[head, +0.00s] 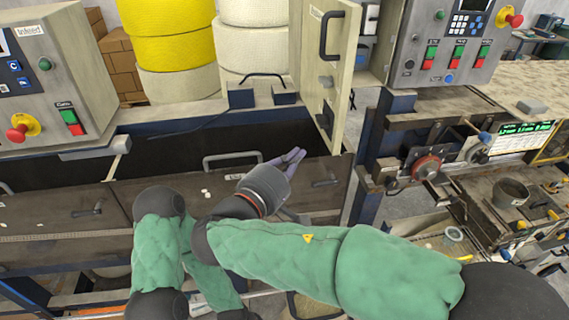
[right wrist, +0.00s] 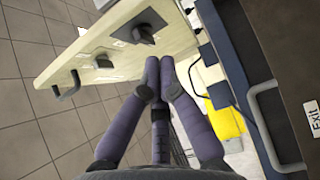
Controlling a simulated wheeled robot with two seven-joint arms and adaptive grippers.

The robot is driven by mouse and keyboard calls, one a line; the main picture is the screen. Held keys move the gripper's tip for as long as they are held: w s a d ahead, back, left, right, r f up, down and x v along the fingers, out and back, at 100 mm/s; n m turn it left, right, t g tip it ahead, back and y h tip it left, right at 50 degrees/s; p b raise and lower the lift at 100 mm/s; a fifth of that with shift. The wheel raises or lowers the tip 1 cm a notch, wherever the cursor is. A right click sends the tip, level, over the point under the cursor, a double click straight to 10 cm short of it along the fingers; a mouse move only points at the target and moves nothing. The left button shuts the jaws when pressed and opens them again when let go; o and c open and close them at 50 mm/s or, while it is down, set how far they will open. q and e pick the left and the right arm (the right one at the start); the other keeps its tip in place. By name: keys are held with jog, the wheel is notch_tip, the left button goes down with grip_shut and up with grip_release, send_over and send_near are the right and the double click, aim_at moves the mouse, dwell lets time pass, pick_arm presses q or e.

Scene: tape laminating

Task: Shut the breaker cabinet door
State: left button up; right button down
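The breaker cabinet door (head: 343,75) is a beige panel that stands open, seen nearly edge-on in the head view. It has a black handle near its top and dark fittings lower down. In the right wrist view the door (right wrist: 105,55) fills the upper left, with a dark latch and a handle. My right gripper (head: 298,155) has purple fingers and is below and left of the door's lower end. In the right wrist view the fingertips (right wrist: 160,66) are together with nothing visible between them, near the door's edge. Contact cannot be told. My left gripper is out of view.
A control box with red button (head: 30,75) stands at the left, and another control panel (head: 450,45) at the right of the door. A metal handle (head: 232,158) stands on the machine's front near my right gripper. Yellow and white rolls (head: 180,45) are behind.

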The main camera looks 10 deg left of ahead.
aim_at(330, 138)
jog(key=w+d+p, duration=0.1)
jog(key=w+d, duration=0.3)
jog(key=shift+d+p, duration=0.25)
jog(key=shift+p, duration=0.05)
jog(key=shift+d, duration=0.35)
jog(key=shift+w, duration=0.1)
